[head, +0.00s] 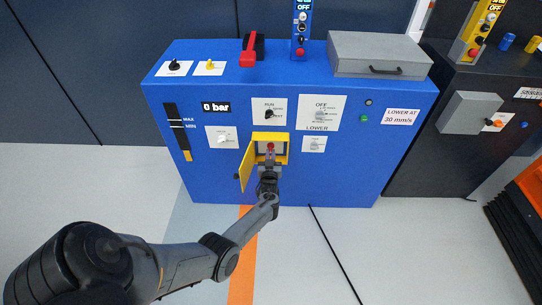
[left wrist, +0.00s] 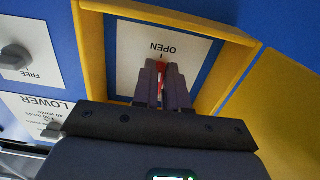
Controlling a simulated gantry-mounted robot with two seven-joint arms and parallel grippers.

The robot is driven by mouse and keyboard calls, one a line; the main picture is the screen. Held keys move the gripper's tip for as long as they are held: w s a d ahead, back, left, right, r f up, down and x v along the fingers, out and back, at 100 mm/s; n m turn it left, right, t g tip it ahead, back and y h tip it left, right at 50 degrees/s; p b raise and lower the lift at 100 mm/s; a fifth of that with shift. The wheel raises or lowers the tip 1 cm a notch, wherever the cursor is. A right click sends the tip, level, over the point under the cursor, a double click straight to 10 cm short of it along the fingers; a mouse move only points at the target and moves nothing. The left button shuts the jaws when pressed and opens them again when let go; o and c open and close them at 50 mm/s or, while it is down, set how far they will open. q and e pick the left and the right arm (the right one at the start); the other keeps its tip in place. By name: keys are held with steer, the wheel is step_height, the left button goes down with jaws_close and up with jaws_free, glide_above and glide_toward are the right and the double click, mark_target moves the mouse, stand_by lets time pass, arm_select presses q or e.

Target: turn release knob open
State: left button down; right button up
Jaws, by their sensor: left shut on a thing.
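The red release knob (head: 270,147) sits inside a yellow-framed recess (head: 271,134) on the front of the blue cabinet. The recess's yellow door (head: 246,168) hangs open to the left in the head view. My left gripper (head: 269,157) reaches into the recess from below and is shut on the knob. In the left wrist view a red part of the knob (left wrist: 161,74) shows between the fingers of my left gripper (left wrist: 163,78). A white plate (left wrist: 140,48) behind it reads OPEN, with a small mark by the word. The fingers hide most of the knob. My right gripper is out of view.
The blue cabinet (head: 350,170) carries other knobs, a red lever (head: 249,55), a "0 bar" display (head: 216,107) and a grey box (head: 375,52) on top. A dark cabinet (head: 435,165) stands at the right. The floor in front looks mostly clear.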

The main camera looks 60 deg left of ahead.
arm_select(q)
steer(key=shift+s+f, duration=0.15)
steer(key=shift+f, duration=0.2)
steer(key=c, duration=1.4)
jaws_free()
steer(key=shift+c, duration=0.2)
steer(key=shift+o, duration=1.3)
steer(key=shift+r, duration=0.25)
steer(key=shift+p+v, duration=2.75)
steer(key=shift+v, duration=2.6)
